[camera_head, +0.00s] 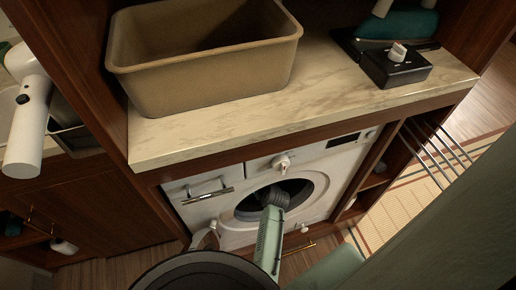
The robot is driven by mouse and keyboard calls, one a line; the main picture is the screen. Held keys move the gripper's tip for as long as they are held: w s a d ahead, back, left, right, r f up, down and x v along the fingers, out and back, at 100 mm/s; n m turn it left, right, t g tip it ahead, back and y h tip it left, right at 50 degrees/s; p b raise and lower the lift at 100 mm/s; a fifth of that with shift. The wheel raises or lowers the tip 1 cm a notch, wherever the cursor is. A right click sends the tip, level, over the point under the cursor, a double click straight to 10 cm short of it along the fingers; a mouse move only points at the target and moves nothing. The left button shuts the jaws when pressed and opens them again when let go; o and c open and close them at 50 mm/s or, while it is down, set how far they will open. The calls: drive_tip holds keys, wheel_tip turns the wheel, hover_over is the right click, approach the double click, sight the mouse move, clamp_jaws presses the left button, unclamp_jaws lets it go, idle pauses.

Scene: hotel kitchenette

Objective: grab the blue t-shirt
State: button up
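I cannot make out a blue t-shirt in this view. The white washing machine (320,170) stands under the counter, and its round front opening (296,191) is dark inside. I cannot tell what lies in there. A slim green part (269,240), which looks like my arm, reaches up from the bottom of the picture to this opening. Its dark ribbed end (273,196) lies in front of the opening or just inside it. No fingertips can be told apart there, and I see nothing held.
A tan bin (205,80) and a black device with a white knob (394,66) stand on the marble counter (330,95). A teal object (400,25) sits behind the device. Metal bars (437,150) stick out at right. A grey-green surface (440,225) fills the lower right.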

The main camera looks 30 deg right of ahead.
drive_tip(key=shift+w+f, duration=0.15)
drive_tip(key=shift+f, duration=0.05)
drive_tip(key=shift+r, duration=0.1)
drive_tip(key=shift+c, duration=0.6)
drive_tip(key=c, duration=1.2)
